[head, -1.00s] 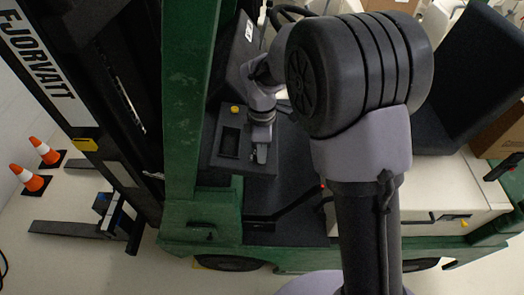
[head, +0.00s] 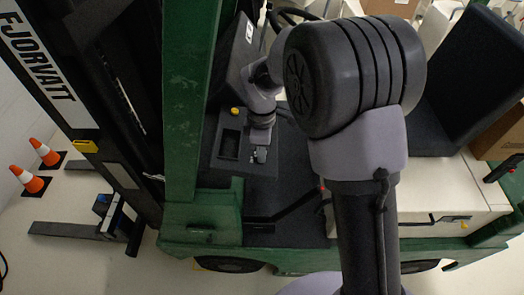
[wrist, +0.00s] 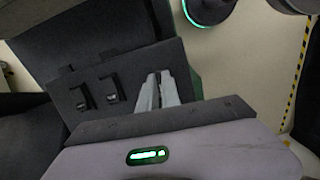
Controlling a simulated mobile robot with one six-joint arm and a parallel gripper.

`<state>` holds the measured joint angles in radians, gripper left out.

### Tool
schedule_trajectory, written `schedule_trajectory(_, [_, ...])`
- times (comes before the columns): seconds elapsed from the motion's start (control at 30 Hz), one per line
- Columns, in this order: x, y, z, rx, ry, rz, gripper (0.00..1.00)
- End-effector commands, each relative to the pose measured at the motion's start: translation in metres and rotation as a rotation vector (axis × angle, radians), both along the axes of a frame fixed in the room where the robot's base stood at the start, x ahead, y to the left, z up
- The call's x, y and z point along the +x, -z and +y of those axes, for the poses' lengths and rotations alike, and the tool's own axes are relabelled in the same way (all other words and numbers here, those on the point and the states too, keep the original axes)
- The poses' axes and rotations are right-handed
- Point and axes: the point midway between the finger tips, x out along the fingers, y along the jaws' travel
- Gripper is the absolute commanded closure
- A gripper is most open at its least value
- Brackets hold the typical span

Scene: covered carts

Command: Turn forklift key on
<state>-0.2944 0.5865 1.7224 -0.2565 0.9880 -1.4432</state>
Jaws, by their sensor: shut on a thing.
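The green forklift (head: 181,110) fills the left and middle of the head view. Its dark control panel (head: 230,170) has a yellow button (head: 235,111) and a recessed tray. My gripper (head: 260,155) is down at the panel's right side. In the wrist view, my gripper (wrist: 157,78) has its two pale fingers close together with their tips at the panel (wrist: 134,68). The fingers are shut on the key, which is too small and covered to make out. I cannot tell the key's angle.
Two small dark switches (wrist: 98,93) sit on the panel left of my fingers in the wrist view. The dark seat (head: 470,75) is at the right of the head view. Two orange cones (head: 35,165) stand on the floor at left.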

Motion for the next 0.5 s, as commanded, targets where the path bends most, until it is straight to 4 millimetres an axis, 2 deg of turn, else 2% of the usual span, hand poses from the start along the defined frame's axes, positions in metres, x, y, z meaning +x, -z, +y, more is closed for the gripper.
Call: schedule_trajectory(0.5, [0.0016,-0.0010,-0.0007,0.003,0.428,0.092,1.00])
